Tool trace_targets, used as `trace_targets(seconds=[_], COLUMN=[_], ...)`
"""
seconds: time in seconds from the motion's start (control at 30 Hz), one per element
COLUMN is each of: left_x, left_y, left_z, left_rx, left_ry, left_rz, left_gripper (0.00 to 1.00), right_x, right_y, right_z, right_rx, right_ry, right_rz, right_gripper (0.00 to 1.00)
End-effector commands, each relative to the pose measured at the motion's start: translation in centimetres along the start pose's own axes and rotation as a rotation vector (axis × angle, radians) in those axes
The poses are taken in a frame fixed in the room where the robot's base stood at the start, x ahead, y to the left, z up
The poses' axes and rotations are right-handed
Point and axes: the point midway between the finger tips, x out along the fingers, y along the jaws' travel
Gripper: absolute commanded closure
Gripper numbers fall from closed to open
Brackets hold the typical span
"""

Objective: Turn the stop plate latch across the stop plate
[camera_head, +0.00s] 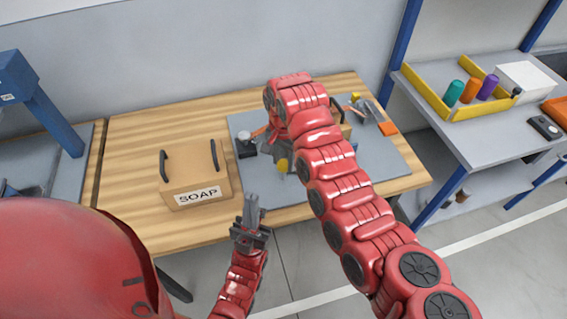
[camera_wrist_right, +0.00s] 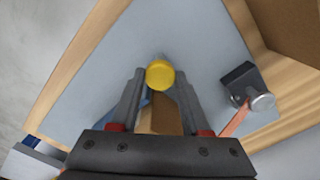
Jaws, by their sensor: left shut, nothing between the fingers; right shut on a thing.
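My right gripper (camera_wrist_right: 159,84) is shut on a round yellow knob (camera_wrist_right: 160,74), which sits between its fingertips in the right wrist view. I cannot tell whether this knob belongs to the stop plate latch. A dark block with a silver round knob (camera_wrist_right: 262,102) and a copper-coloured strip (camera_wrist_right: 236,121) is to the right of the fingers. In the head view that dark block (camera_head: 246,149) stands on the grey mat (camera_head: 385,161), and my right arm hides much of the fixture. My left gripper (camera_head: 252,197) is shut and empty at the table's front edge.
A cardboard box labelled SOAP (camera_head: 196,176) with black handles stands on the wooden table (camera_head: 135,133), left of the mat. An orange block (camera_head: 387,128) lies at the mat's right. A side shelf holds a yellow tray (camera_head: 425,95) with coloured cylinders.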

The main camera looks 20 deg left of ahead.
Motion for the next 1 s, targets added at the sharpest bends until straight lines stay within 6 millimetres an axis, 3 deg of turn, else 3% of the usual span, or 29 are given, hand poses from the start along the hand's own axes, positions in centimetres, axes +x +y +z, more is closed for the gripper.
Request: trace_targets(seconds=[0.7, 0.73, 0.87, 1.0], left_x=[-0.67, -0.67, -0.66, -0.66], left_y=[0.03, 0.03, 0.03, 0.03], left_z=[0.11, 0.12, 0.11, 0.11], left_rx=[0.000, 0.000, 0.000, 0.000], left_ry=[0.000, 0.000, 0.000, 0.000], left_rz=[0.000, 0.000, 0.000, 0.000], left_gripper=[1.00, 1.00, 1.00, 1.00], right_x=[0.12, 0.12, 0.09, 0.06], right_y=[0.03, 0.03, 0.02, 0.01], right_z=[0.08, 0.08, 0.05, 0.03], right_rx=[-0.071, -0.071, -0.071, -0.070], right_ry=[-0.003, -0.003, -0.002, -0.001], right_rz=[0.002, 0.002, 0.001, 0.000], right_gripper=[1.00, 0.48, 0.25, 0.24])
